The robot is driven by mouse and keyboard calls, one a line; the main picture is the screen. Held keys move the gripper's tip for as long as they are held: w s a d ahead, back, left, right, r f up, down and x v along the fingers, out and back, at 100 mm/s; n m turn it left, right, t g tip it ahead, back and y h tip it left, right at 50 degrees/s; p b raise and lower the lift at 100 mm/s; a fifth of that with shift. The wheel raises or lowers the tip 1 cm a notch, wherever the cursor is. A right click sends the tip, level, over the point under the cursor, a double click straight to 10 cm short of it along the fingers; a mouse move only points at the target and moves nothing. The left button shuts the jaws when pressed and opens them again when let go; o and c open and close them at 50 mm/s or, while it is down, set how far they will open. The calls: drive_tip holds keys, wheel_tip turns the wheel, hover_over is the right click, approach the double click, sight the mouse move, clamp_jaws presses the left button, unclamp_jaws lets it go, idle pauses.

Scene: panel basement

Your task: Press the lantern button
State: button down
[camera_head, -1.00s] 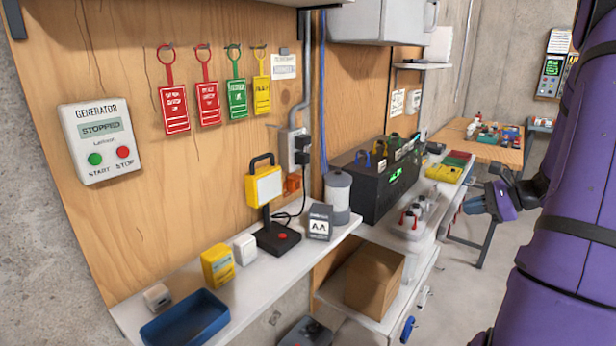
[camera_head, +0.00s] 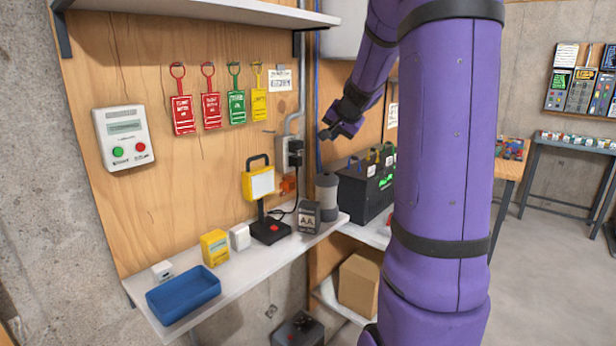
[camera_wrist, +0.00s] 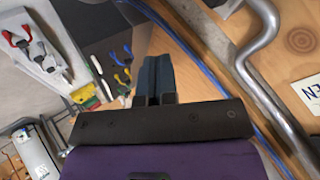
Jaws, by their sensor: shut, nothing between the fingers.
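The yellow lantern (camera_head: 258,184) with a white lamp face and top handle stands upright on the narrow white shelf. Its black base has a red button (camera_head: 274,228) on top, unobstructed in the head view. My gripper (camera_head: 326,133) is shut and empty, up and to the right of the lantern, in front of the wooden panel. In the wrist view the closed fingers (camera_wrist: 156,75) point past a blue cable and pipe; the lantern is not in that view.
Along the shelf (camera_head: 240,267) stand a blue tray (camera_head: 183,298), a yellow box (camera_head: 215,248), a white block (camera_head: 240,237), a dark AA box (camera_head: 308,218) and a grey canister (camera_head: 327,196). An upper shelf (camera_head: 200,10) overhangs the panel. A power outlet (camera_head: 291,150) is near my gripper.

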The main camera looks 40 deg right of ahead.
sight(326, 174)
drive_tip(key=shift+w+a+r, duration=0.45)
drive_tip(key=shift+a+r, duration=0.1)
drive_tip(key=shift+f, duration=0.15)
drive_tip(key=shift+f, duration=4.3)
drive_tip(key=shift+f, duration=0.15)
drive_tip(key=shift+f, duration=0.25)
drive_tip(key=shift+f, duration=0.4)
drive_tip(key=shift+r, duration=0.8)
